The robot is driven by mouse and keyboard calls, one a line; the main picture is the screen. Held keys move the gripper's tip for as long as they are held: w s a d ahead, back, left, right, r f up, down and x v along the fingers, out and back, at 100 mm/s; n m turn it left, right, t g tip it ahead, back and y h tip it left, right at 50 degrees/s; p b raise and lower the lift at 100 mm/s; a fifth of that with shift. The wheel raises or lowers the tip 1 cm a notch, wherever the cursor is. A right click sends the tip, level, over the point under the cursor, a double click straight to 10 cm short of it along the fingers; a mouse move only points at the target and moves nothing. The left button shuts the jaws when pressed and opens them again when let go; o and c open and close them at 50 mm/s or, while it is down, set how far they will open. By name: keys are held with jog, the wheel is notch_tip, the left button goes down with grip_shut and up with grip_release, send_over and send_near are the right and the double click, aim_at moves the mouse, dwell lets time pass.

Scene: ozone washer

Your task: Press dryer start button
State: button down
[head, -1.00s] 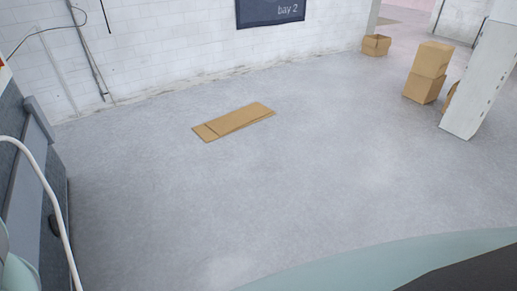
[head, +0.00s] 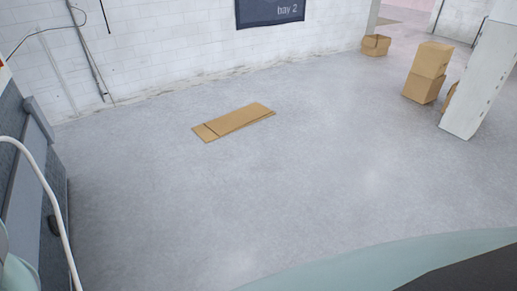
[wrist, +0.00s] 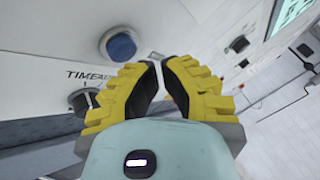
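The wrist view shows a white panel (wrist: 45,30) with a round blue button (wrist: 121,46) in a pale ring. I cannot read a label that names it as the dryer start button. A dark knob (wrist: 82,101) sits below it, near lettering that starts "TIME". My gripper (wrist: 160,64) has yellow fingers with black pads. Its fingertips are together or nearly so, with nothing held between them. In the picture the tips are just right of and below the blue button; I see no contact. The head view shows neither the button nor my gripper.
A second panel with a lit screen (wrist: 292,14) and small dark knobs (wrist: 238,44) is at the wrist view's upper right. In the head view, a grey machine (head: 30,190) fills the left edge. Flat cardboard (head: 235,121) lies on open floor, and boxes (head: 426,74) stand far right.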

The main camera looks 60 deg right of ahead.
jog(key=shift+w+a+f+b, duration=0.1)
jog(key=shift+a+b, duration=0.05)
jog(key=shift+b, duration=0.15)
jog(key=shift+w+a, duration=0.1)
jog(key=shift+a, duration=0.15)
jog(key=shift+w+a+b, duration=0.2)
jog(key=shift+a+b, duration=0.25)
jog(key=shift+b, duration=0.2)
dwell(0.5)
jog(key=shift+d, duration=0.1)
jog(key=shift+s+d, duration=0.35)
jog(key=shift+d, duration=0.45)
jog(key=shift+s+d+b, duration=0.15)
jog(key=shift+s+d, duration=0.15)
jog(key=shift+d, duration=0.45)
jog(key=shift+s+d+b, duration=0.15)
jog(key=shift+s+d, duration=0.2)
jog(key=shift+d, duration=0.45)
jog(key=shift+s+d+b, duration=0.15)
jog(key=shift+s+d, duration=0.15)
jog(key=shift+d, duration=0.45)
